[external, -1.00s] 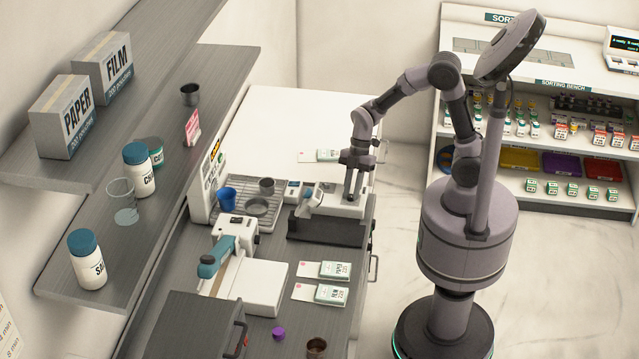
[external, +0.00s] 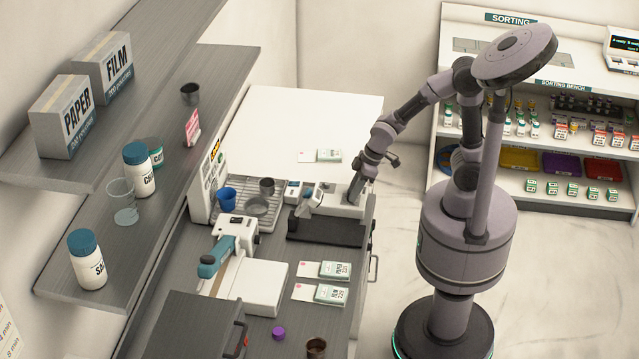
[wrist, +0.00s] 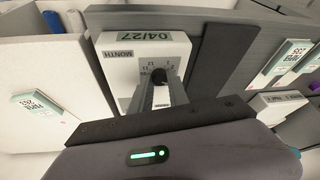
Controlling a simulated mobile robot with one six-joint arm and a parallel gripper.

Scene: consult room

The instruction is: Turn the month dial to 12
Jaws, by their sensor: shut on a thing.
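The white dial unit (external: 345,198) sits on a dark base at the right edge of the counter. In the wrist view its face (wrist: 118,68) carries the word MONTH and a grey label that appears to read 04/27, upside down. The black month dial knob (wrist: 159,75) stands among small numbers, some hidden by my fingers; its exact setting is unclear. My gripper (wrist: 157,88) is shut on the knob. In the external view my gripper (external: 357,190) reaches down to the unit with the wrist tilted; the fingertips are hard to make out.
A drip tray with a blue cup (external: 227,199) and metal cups stands left of the unit. A teal-handled sealer (external: 222,255) and PAPER and FILM packets (external: 335,269) lie nearer. The white counter behind (external: 290,115) is mostly clear.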

